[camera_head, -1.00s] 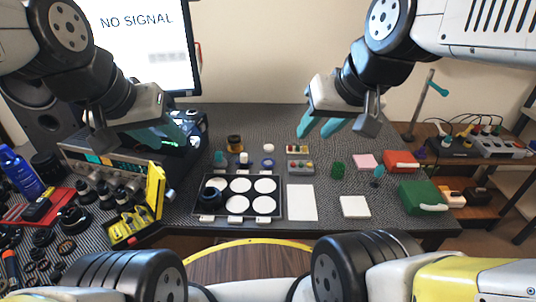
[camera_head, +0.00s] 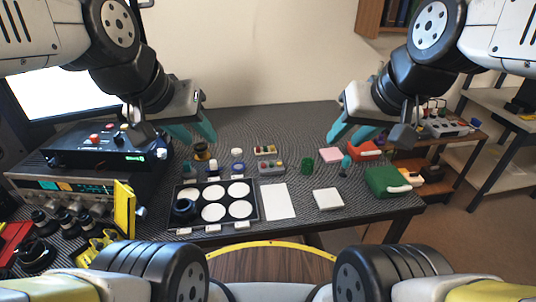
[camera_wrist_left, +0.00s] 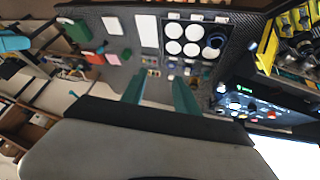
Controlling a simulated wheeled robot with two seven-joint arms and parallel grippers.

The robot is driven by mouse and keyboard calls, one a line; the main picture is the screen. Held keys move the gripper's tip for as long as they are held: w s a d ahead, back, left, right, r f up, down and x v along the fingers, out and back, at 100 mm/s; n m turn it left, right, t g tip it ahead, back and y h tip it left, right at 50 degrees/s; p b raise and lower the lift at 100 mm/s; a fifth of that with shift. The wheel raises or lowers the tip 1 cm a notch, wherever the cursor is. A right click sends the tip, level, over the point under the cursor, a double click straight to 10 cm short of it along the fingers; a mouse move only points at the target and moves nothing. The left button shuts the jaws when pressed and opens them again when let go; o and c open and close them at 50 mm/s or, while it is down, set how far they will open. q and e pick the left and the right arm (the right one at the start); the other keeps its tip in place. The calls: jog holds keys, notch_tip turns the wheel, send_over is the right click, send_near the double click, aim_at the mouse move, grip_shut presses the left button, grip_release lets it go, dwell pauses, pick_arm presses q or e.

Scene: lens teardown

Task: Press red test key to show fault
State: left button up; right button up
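A small grey key box (camera_head: 271,168) with red, yellow and green keys sits on the dark mat behind the white sheet. A black device (camera_head: 92,150) at the left also carries a red button (camera_head: 94,138); it also shows in the left wrist view (camera_wrist_left: 240,103). I cannot tell which red one is the test key. My left gripper (camera_head: 194,134) is open and empty, above the mat left of the key box. Its parted teal fingers show in the left wrist view (camera_wrist_left: 160,94). My right gripper (camera_head: 346,136) is open and empty, right of the key box.
A black tray with white discs (camera_head: 173,212) lies in front of the key box. A white sheet (camera_head: 275,202), white pad (camera_head: 327,199), green cylinder (camera_head: 306,166) and green case (camera_head: 388,181) stand to the right. A bright monitor (camera_head: 60,95) is at the left.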

dwell(0.4)
pick_arm(q)
grip_shut()
dwell(1.6)
